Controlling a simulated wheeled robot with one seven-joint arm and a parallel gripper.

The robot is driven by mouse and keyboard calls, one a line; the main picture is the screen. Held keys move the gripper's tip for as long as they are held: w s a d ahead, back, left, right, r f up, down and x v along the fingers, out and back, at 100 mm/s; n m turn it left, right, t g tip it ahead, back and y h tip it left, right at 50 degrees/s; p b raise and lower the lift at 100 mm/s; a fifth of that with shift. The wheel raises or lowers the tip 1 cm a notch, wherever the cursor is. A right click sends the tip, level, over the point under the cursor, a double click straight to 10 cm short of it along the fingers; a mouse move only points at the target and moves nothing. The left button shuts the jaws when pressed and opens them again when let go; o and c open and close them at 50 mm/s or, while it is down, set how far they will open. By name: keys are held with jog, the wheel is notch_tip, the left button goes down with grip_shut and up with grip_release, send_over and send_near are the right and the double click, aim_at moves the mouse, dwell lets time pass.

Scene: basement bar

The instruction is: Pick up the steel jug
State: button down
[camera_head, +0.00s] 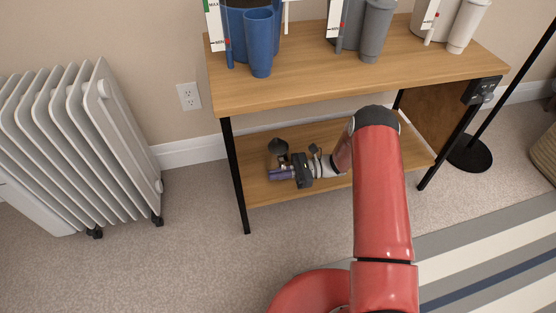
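My red arm reaches over to the lower shelf of a wooden two-tier stand. My gripper (290,170), with a dark body, is low over that lower shelf and points left. A small dark, rounded thing (278,147) is just behind the gripper, at the shelf's left part. It may be the steel jug, but it is too small and dark to be sure. A purplish piece (281,174) shows at the gripper's end; I cannot tell whether it is a finger or a held thing. The finger gap is not clear.
The lower shelf (255,190) has dark legs and sits under the top board (300,88). Blue (260,42), grey (376,30) and white (467,24) vessels stand on top. A white radiator (85,145) is at left. A black lamp base (470,155) stands at right.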

jog(key=shift+d+r, duration=0.1)
jog(key=shift+r, duration=0.1)
dwell(0.5)
jog(key=shift+w+d+r, duration=0.1)
jog(key=shift+r, duration=0.7)
notch_tip(320, 180, up, 5)
jog(key=p, duration=0.2)
jog(key=w+v, duration=0.1)
jog(key=v, duration=1.8)
jog(key=shift+b, duration=0.4)
jog(key=shift+d+r, duration=0.1)
jog(key=shift+d, duration=0.05)
dwell(1.3)
